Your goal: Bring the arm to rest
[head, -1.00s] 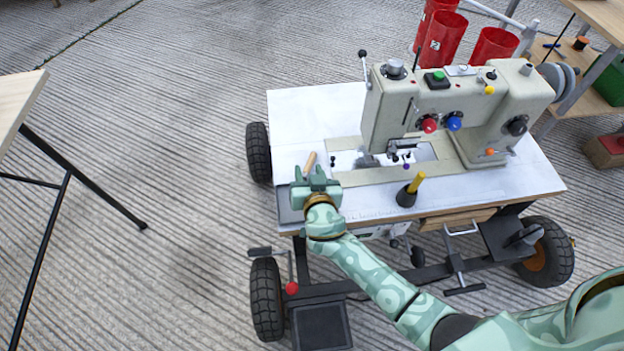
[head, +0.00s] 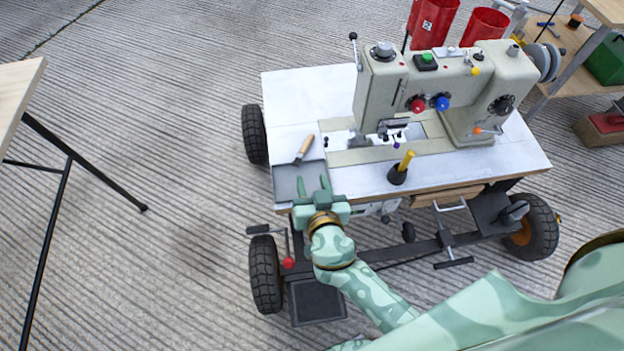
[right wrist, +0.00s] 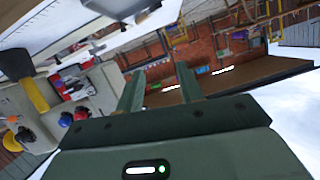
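My right gripper (head: 314,187) is at the front left edge of the white sewing table (head: 292,95), by the grey tray (head: 286,184). Its two green fingers are apart with nothing between them. The right wrist view also shows the open fingers of this gripper (right wrist: 160,90), empty. A small tool with a wooden handle (head: 305,147) lies on the table by the far edge of the tray, apart from the fingers. My left gripper is not in view.
A beige sewing machine (head: 470,85) stands on the wheeled table. A black holder with a yellow stick (head: 398,174) stands near the front edge. Red bins (head: 433,24) are behind. A wooden table (head: 15,90) is at the left. Open floor lies between.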

